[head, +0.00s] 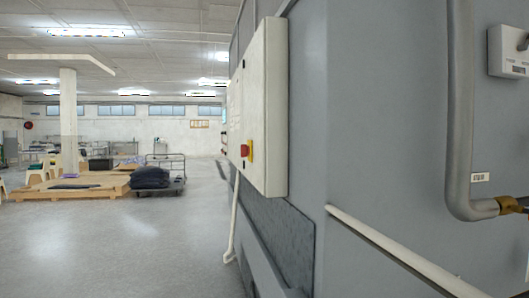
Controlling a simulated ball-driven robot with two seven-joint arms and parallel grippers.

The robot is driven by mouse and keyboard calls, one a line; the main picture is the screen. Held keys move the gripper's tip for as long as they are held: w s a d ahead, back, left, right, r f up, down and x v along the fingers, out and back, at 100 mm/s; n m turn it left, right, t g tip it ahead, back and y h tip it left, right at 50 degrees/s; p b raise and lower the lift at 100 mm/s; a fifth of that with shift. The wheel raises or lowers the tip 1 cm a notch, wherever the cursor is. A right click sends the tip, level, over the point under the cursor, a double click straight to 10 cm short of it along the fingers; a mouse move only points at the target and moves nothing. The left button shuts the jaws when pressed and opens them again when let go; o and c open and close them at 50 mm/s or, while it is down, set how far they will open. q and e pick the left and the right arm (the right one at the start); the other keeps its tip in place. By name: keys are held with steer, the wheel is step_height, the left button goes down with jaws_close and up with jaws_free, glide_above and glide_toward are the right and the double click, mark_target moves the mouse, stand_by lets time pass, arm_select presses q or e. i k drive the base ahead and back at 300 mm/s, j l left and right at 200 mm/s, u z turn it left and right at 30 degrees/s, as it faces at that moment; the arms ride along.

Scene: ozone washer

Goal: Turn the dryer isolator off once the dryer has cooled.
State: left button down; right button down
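A pale electrical cabinet (268,110) is fixed to the grey wall or machine side, seen at a steep angle. On its left-facing front is a red rotary switch (245,150) on a yellow plate (251,150), which looks like an isolator. The angle hides its exact position, and I cannot read a label that ties it to the dryer. Small dark fittings sit higher on the same face. No dryer drum, door or temperature reading is clearly visible. Neither of my grippers is in view.
A grey pipe (460,110) with a brass fitting and a white box (508,52) are on the right. A pale pipe (400,250) slopes along the lower wall. The floor (120,245) at left is open. A cart with dark bundles (150,178) and wooden platforms stand farther back.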

mark_target(245, 149)
steer(key=j, duration=0.65)
steer(key=i+j+u, duration=0.35)
steer(key=i, duration=0.25)
steer(key=i+j+u, duration=0.35)
steer(key=i, duration=0.25)
steer(key=i+u, duration=0.35)
steer(key=i, duration=2.35)
steer(key=i+z, duration=0.25)
steer(key=i, duration=0.35)
steer(key=i+j+z, duration=0.3)
steer(key=i, duration=0.25)
steer(key=i+j+z, duration=0.2)
steer(key=i+z, duration=0.25)
steer(key=i+j+z, duration=0.25)
steer(key=z, duration=0.15)
steer(key=i+j+z, duration=0.25)
steer(key=j+z, duration=0.2)
steer(key=i+j+z, duration=0.1)
steer(key=j, duration=0.15)
steer(key=i+j+z, duration=0.1)
steer(key=z, duration=0.45)
